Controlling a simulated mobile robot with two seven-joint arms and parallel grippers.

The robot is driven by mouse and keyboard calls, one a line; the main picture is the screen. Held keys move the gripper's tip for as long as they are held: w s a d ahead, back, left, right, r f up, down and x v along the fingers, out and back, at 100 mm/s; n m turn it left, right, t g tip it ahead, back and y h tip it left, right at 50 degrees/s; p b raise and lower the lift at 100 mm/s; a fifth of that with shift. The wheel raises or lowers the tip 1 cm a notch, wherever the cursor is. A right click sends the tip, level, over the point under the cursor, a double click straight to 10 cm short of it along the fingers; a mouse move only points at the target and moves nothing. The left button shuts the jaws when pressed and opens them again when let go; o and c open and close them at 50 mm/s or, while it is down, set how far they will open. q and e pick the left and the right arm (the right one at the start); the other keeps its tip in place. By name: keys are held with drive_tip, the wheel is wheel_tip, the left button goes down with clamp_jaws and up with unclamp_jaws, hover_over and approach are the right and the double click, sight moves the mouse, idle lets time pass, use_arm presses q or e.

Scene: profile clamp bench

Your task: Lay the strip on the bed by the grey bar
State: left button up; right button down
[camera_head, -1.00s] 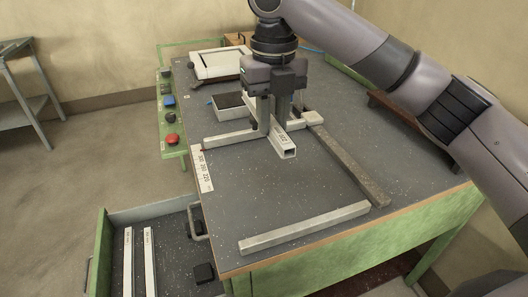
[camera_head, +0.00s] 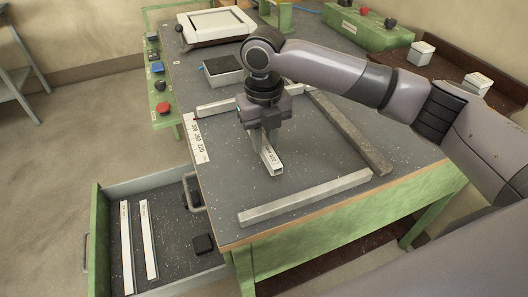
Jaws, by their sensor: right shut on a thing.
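My right gripper (camera_head: 268,146) is shut on a pale hollow square profile (camera_head: 272,166) with a printed label, over the middle of the dark grey bench top. Its open end faces me; I cannot tell whether it touches the bench. A darker grey bar (camera_head: 349,130) lies to its right, apart from it. A lighter grey bar (camera_head: 305,198) lies along the front edge. Two white labelled strips (camera_head: 126,248) (camera_head: 148,240) lie in the open drawer (camera_head: 172,222). My left gripper is out of view.
A numbered white plate (camera_head: 196,138) lies at the bench's left edge. A pale bar (camera_head: 220,108) lies behind the gripper, partly hidden. A tray (camera_head: 222,70) and white frame (camera_head: 215,25) stand farther back. Buttons (camera_head: 162,108) line the left side. The front left bench top is clear.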

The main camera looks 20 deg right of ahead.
sight(264, 165)
drive_tip(key=shift+f, duration=2.35)
drive_tip(key=shift+f, duration=0.1)
drive_tip(key=c, duration=1)
unclamp_jaws()
wheel_tip(264, 165, up, 12)
drive_tip(key=shift+r, duration=0.15)
